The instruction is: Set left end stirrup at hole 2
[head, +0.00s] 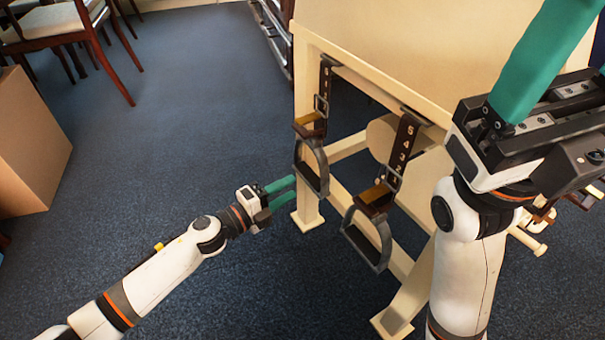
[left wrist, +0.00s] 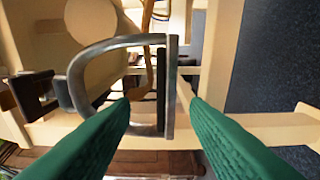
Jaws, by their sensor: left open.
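The left end stirrup (head: 311,168) is a dark grey metal D-shaped loop. It hangs from a dark strap (head: 325,85) with a buckle and a brown piece, at the stand's left corner. My left gripper (head: 294,188) is open just left of its lower part. In the left wrist view, the stirrup (left wrist: 168,85) fills the middle, its flat bar between the two green fingertips (left wrist: 160,103); I cannot tell if they touch it. A second stirrup (head: 367,238) hangs from a strap (head: 403,145) with holes and pale numbers. My right gripper (head: 540,60) shows large at the right; its opening is unclear.
The cream wooden stand (head: 305,110) has legs and rails behind the stirrups. A cardboard box (head: 30,140) and chairs (head: 65,25) stand at the left. The blue-grey carpet (head: 190,110) is clear between them and the stand.

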